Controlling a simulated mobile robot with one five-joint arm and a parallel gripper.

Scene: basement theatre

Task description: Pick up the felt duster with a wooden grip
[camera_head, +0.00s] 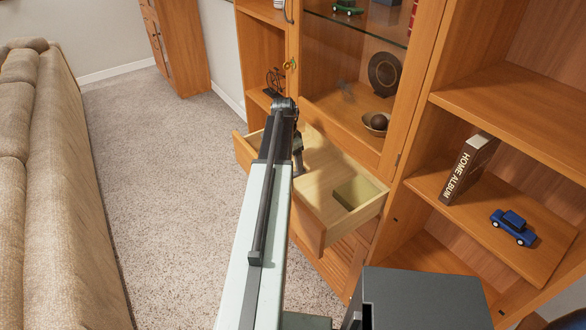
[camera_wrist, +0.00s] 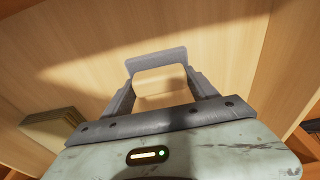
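An olive block-like object (camera_head: 355,193) lies in the right part of the open drawer (camera_head: 318,215). It also shows at the left of the wrist view (camera_wrist: 52,130). It may be the felt duster, but I cannot make out felt or a wooden grip. My gripper (camera_head: 298,160) hangs over the drawer, to the left of this object and apart from it. In the wrist view, my gripper (camera_wrist: 157,62) shows as a grey frame against pale wood. I cannot tell whether its fingertips meet. I see nothing clearly held in it.
The drawer sticks out of a wooden cabinet, whose shelves hold a bowl (camera_head: 375,123), a dark round plate (camera_head: 384,74), an album (camera_head: 468,168) and a blue toy car (camera_head: 513,227). A beige sofa (camera_head: 40,190) stands at left. The carpet (camera_head: 150,170) between is clear.

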